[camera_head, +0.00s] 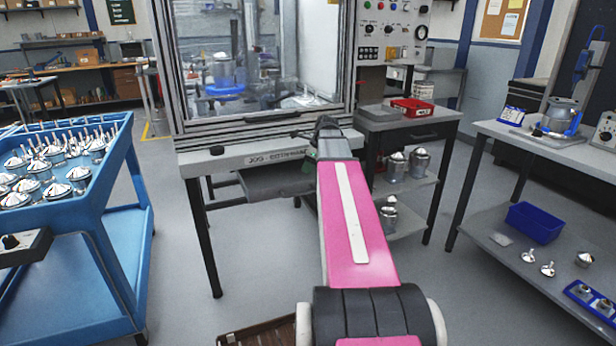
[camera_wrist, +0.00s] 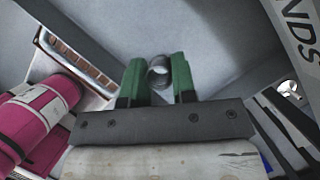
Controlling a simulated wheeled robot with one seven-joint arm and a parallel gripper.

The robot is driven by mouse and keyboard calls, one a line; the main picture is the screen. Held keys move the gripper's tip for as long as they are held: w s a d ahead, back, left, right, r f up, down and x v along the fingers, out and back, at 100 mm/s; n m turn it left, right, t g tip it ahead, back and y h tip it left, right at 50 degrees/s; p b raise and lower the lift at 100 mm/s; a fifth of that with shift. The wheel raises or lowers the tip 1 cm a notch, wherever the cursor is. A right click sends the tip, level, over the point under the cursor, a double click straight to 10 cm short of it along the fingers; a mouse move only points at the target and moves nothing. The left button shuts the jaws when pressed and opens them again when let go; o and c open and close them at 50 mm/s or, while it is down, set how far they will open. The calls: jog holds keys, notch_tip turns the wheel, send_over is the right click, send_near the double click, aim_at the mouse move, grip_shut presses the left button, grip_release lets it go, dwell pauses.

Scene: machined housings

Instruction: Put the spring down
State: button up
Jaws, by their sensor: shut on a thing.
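The spring (camera_wrist: 158,76) is a small dark coil. In the wrist view it sits between the two green fingers of my gripper (camera_wrist: 158,68), which is shut on it. Behind it is a plain grey surface, and I see no contact between the spring and anything but the fingers. In the head view my pink arm reaches forward to the front of the machine enclosure (camera_head: 262,152). There the arm hides most of the gripper, and I cannot make out the spring.
A blue cart (camera_head: 112,222) with several metal housings stands at left. A side table (camera_head: 412,121) with a red bin (camera_head: 412,107) stands right of the machine. A workbench (camera_head: 520,133) is at far right, with a blue bin (camera_head: 534,222) on its lower shelf. Grey floor lies between.

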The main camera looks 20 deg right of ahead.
jog(key=shift+w+f, duration=0.15)
jog(key=shift+f, duration=1.95)
jog(key=shift+f, duration=0.1)
jog(key=o, duration=0.9)
jog(key=v, duration=1.2)
